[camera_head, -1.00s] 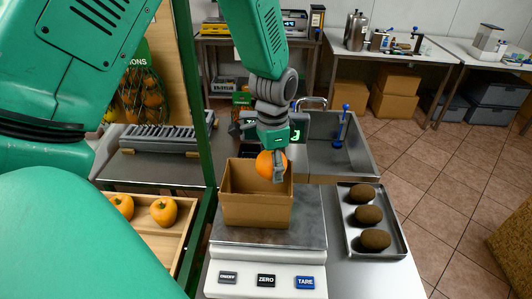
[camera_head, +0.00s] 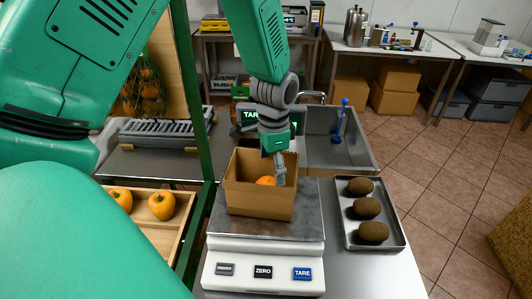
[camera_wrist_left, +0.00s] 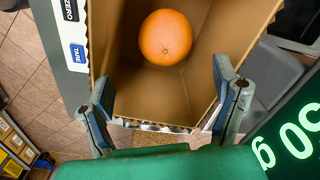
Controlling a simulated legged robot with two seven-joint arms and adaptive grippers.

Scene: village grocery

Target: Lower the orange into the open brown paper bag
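The orange (camera_head: 265,181) is inside the open brown paper bag (camera_head: 258,203), partly hidden by the bag's front wall. The bag stands upright on the scale's metal plate. My left gripper (camera_head: 279,172) reaches down into the bag's mouth, over its right part. In the left wrist view the fingers of the left gripper (camera_wrist_left: 165,78) are spread apart with nothing between them. The orange (camera_wrist_left: 165,37) lies beyond the fingertips, apart from them, against the bag's inside (camera_wrist_left: 205,45). My right gripper is not in view.
The scale (camera_head: 262,268) has a row of buttons at its front. A metal tray (camera_head: 355,237) with three brown kiwi-like fruits stands to its right. A wooden crate (camera_head: 172,238) with orange-yellow fruit is at left. A green post (camera_head: 203,140) rises close left of the bag. A sink (camera_head: 345,150) lies behind.

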